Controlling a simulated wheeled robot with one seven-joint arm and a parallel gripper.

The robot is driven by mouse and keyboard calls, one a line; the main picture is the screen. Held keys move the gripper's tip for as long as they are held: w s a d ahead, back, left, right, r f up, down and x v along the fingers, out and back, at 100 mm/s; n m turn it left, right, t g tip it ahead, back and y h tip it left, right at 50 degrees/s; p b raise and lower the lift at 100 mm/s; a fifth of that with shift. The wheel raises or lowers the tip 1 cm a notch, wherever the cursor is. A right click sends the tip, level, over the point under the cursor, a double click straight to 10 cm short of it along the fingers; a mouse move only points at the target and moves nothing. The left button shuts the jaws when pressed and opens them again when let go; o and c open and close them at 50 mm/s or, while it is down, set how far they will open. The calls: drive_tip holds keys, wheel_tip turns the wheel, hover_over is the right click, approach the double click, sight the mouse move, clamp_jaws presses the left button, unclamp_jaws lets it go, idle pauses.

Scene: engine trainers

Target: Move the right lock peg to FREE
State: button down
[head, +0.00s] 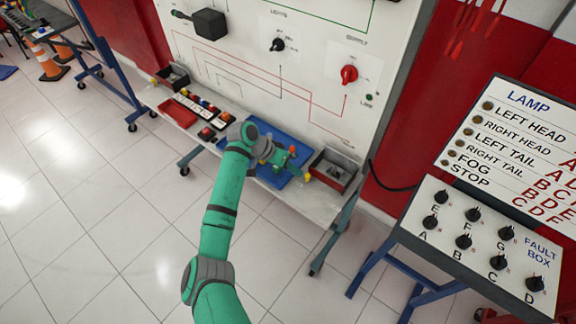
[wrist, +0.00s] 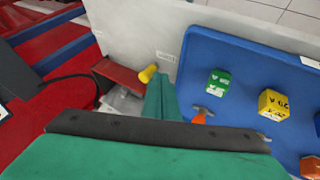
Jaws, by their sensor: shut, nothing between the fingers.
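A yellow knob-like peg (wrist: 148,73) shows in the wrist view, left of my fingertips and beside the corner of the red box; I take it for the right lock peg. A yellow spot in the head view (head: 307,176) at the front of the shelf seems to be the same peg. Small white labels lie near it on the pale surface, too small to read. My green gripper (wrist: 163,98) is shut and empty, close to the peg; I cannot tell whether they touch. In the head view my gripper (head: 286,160) is over the right part of the shelf.
A blue tray (wrist: 200,60) holds green, yellow and orange blocks; an orange-handled tool (wrist: 200,115) lies close to my gripper. The red box (head: 347,166) stands right of the tray. The white trainer board (head: 240,75) rises behind the shelf. The fault box (head: 480,235) stands at the right.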

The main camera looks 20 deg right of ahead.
drive_tip(key=shift+d+f, duration=0.4)
drive_tip(key=shift+f, duration=0.15)
drive_tip(key=shift+s+d, duration=0.1)
drive_tip(key=shift+s, duration=0.2)
